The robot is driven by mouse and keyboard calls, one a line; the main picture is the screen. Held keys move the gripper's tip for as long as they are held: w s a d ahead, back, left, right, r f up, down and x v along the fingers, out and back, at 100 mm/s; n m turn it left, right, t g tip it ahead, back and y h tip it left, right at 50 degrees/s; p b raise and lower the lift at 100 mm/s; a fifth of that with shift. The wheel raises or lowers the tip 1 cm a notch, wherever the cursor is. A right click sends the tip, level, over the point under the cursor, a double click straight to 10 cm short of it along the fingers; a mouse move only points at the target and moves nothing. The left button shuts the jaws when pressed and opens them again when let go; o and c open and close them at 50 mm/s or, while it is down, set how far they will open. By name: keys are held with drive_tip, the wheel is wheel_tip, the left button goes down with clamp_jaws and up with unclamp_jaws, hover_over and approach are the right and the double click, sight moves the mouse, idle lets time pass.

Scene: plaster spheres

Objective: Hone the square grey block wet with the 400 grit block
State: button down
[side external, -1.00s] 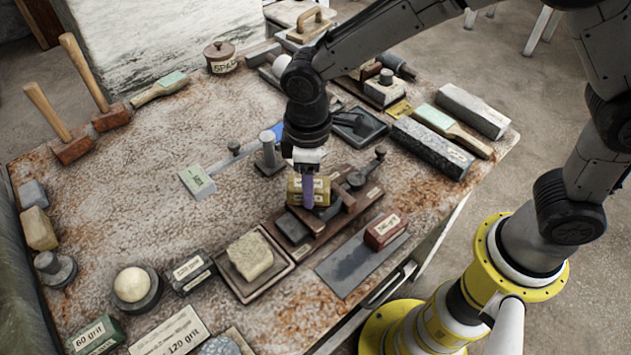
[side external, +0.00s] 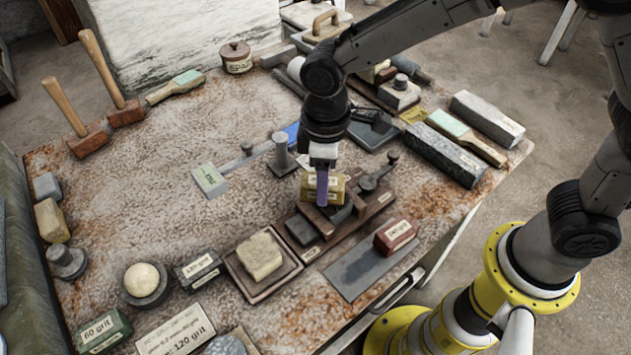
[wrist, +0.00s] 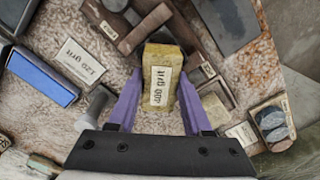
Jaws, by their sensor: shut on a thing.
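My gripper (side external: 322,197) is shut on a yellow block, the 400 grit block (side external: 334,186), held low over the wooden clamp board (side external: 374,209). In the wrist view, the purple fingers (wrist: 160,105) grip the block (wrist: 160,75) from both sides, and its grit label reads upside down. A dark grey block (side external: 338,214) sits in the clamp just under the yellow block, partly hidden. Another dark grey piece (side external: 301,231) lies at the board's left end. I cannot tell which is the square grey block, or whether the yellow block touches it.
A sponge (side external: 260,257) sits in a square tray (side external: 284,281) to the left. A red grit block (side external: 396,236) stands on a grey slate (side external: 355,273) in front. The clamp handle (side external: 390,160) sticks up behind the board. Open tabletop lies at left centre (side external: 160,225).

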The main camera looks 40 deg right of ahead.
drive_tip(key=shift+r, duration=0.2)
drive_tip(key=shift+r, duration=1.15)
drive_tip(key=shift+r, duration=2)
